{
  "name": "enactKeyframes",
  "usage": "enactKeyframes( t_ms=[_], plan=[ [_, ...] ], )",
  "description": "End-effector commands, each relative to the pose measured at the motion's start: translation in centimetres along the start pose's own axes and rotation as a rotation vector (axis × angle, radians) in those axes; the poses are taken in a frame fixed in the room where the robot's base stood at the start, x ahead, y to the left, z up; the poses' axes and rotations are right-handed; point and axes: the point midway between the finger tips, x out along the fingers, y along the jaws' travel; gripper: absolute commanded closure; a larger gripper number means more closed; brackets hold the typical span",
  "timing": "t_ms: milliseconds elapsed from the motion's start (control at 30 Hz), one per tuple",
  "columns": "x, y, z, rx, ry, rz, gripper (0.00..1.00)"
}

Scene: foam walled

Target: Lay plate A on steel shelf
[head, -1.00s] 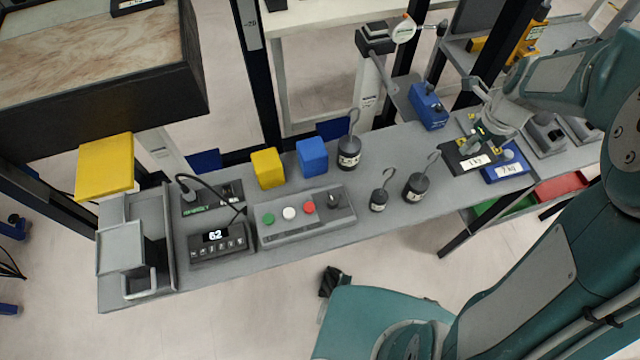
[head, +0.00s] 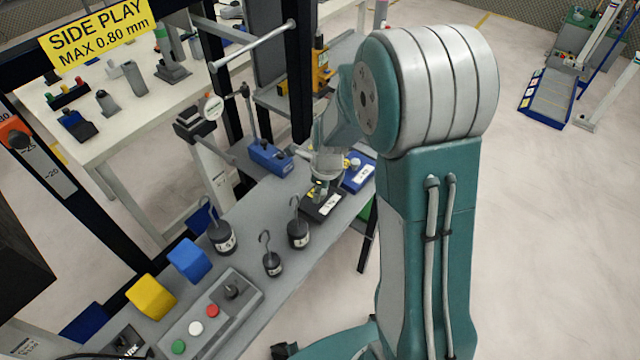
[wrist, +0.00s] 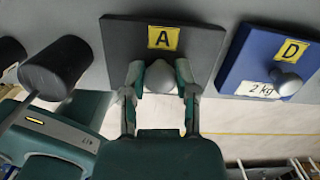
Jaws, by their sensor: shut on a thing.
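Plate A (wrist: 122,42) is a dark square plate with a yellow A label and a round knob. In the wrist view my gripper (wrist: 160,77) has its two fingers closed around that knob. In the head view my gripper (head: 321,190) is above plate A (head: 331,203), at the far part of the grey bench. I cannot tell whether the plate touches the bench. Blue plate D (wrist: 243,62) is beside it on the right; it also shows in the head view (head: 361,177). A grey shelf (head: 275,99), probably the steel shelf, stands behind the bench.
Several dark hooked weights (head: 222,239) stand on the bench, nearer than plate A. A blue block (head: 189,260), a yellow block (head: 151,297) and a button box (head: 215,320) are nearer still. A blue device (head: 270,157) is behind plate A. A yellow tool (head: 319,72) stands on the grey shelf.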

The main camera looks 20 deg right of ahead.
Motion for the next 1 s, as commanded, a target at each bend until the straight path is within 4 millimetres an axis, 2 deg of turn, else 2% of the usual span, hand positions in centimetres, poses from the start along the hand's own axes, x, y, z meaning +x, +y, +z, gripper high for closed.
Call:
enactKeyframes(
  t_ms=[167,500,533,600,1000],
  plan=[
    [2.3,0.0,-0.3,-0.001,0.001,0.000,1.00],
    [2.6,0.0,-0.3,-0.001,-0.001,-0.001,1.00],
    [2.6,0.0,-0.3,-0.001,0.001,0.001,0.53],
    [2.6,0.0,-0.3,-0.001,0.001,0.001,0.27],
    [2.5,0.0,-0.3,-0.001,0.001,0.000,0.27]
  ],
)
